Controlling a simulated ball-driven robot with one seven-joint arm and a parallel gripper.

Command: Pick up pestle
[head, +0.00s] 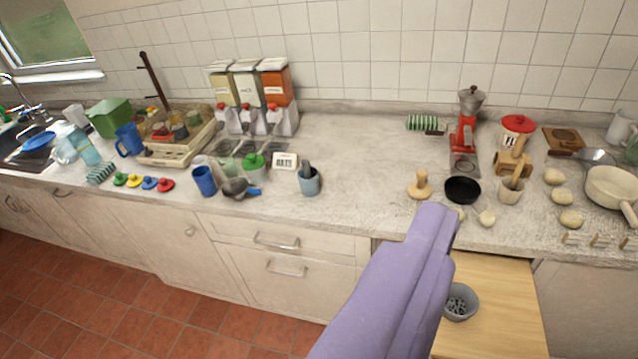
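Three things could be the pestle, and I cannot tell which. A light cup (510,192) on the right of the counter has a wooden stick (518,171) leaning out of it. A grey-blue cup (310,184) near the middle front edge has a dark grey handle (306,168) standing in it. A wooden knobbed piece (420,184) stands upright on the counter left of a black bowl. My gripper (433,215), purple, shows in the lower middle, in front of the counter edge, apart from all three in the picture. Its finger opening is not visible.
The black bowl (462,190), red grinder (465,132) and several pale round items (562,196) crowd the right. A pan (612,188) is at far right. A wooden board (497,300) with a grey bowl (461,302) lies lower. The counter middle (365,150) is clear.

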